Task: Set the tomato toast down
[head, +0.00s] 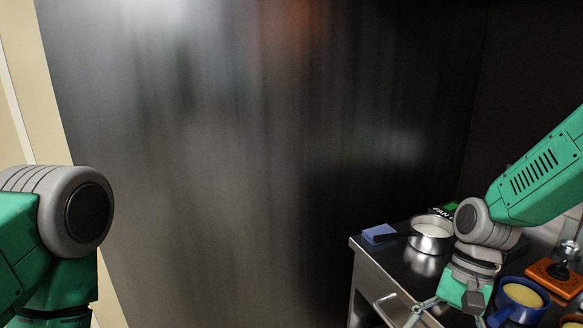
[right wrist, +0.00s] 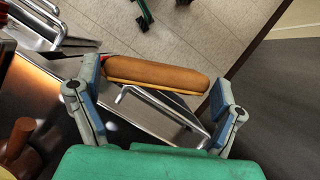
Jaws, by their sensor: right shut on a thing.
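My right gripper (right wrist: 157,92) is shut on a long brown piece of bread, which I take to be the tomato toast (right wrist: 155,74). It lies crosswise between the two fingers, with a bit of red at its left end and a yellowish lower edge. In the right wrist view it is held over the counter's front edge, with a drawer handle and floor behind it. In the head view the right gripper shows at the bottom right beside the metal counter (head: 393,263); its fingertips and the toast are cut off there. Of my left arm only upper links show.
A brown wooden-looking object (right wrist: 20,145) is at the left in the right wrist view. A dark wall fills the middle.

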